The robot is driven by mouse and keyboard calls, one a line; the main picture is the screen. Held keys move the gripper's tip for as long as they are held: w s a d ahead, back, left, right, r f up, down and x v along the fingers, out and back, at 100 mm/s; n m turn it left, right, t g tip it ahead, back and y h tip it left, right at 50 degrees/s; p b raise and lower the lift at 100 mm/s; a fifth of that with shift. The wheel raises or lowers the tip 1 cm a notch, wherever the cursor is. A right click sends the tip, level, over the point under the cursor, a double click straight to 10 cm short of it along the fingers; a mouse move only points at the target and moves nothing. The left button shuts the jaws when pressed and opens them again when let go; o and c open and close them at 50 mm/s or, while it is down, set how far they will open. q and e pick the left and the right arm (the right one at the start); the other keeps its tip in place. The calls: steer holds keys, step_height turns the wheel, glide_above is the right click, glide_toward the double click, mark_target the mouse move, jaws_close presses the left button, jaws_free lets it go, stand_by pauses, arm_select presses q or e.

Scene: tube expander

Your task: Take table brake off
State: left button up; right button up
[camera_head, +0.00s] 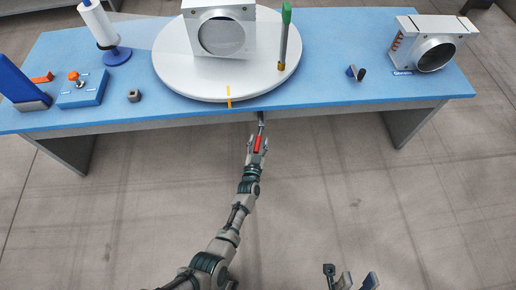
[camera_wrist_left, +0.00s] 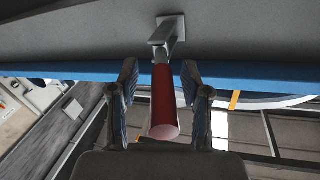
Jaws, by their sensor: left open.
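The table brake is a lever with a red handle (camera_head: 257,145) on a grey metal rod (camera_head: 261,121), under the front edge of the blue table. In the left wrist view the red handle (camera_wrist_left: 165,105) points toward the camera from a grey bracket (camera_wrist_left: 167,32). My left gripper (camera_head: 257,139) is open, with one finger on each side of the handle. Gaps show between the handle and both fingers in the left wrist view (camera_wrist_left: 160,78). My right gripper (camera_head: 356,277) is at the bottom edge of the head view, partly cut off, its fingers apart and empty.
The blue table (camera_head: 336,84) carries a white turntable (camera_head: 180,72) with a grey housing (camera_head: 221,32) and a green-handled tool (camera_head: 285,35). Another housing (camera_head: 432,45) stands at right, a blue control box (camera_head: 84,90) at left. The floor in front is clear.

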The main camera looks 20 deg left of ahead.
arm_select(q)
steer(key=s+d, duration=0.2)
steer(key=s, duration=0.9)
steer(key=shift+s+d, duration=0.2)
steer(key=shift+s, duration=0.1)
